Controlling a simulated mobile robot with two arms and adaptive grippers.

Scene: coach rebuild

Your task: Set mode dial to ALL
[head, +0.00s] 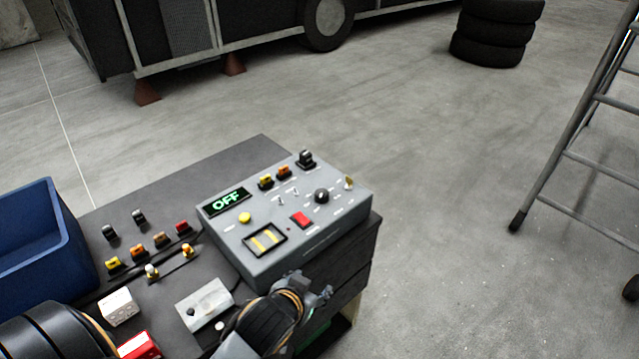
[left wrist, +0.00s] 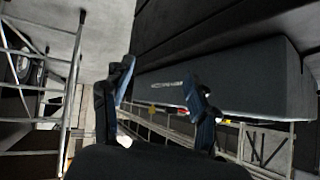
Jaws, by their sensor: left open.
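A grey control box (head: 275,262) sits on the dark cabinet top. Its display (head: 227,201) reads OFF in green. A round black knob (head: 322,196), likely the mode dial, is on the right part of its sloped top; its small labels are unreadable. My left gripper (head: 318,294) is in front of the box's near side, lower than the panel and apart from the knob. In the left wrist view, its two fingers (left wrist: 160,98) are spread with nothing between them, and the box's plain side (left wrist: 235,80) is beyond. My right gripper is not in view.
The box top also carries a red switch (head: 302,219), a yellow button (head: 244,217) and a black part (head: 306,158) at the back corner. Several fuses, a pale metal block (head: 204,303) and a blue bin (head: 38,240) are left. A ladder (head: 565,150) stands right.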

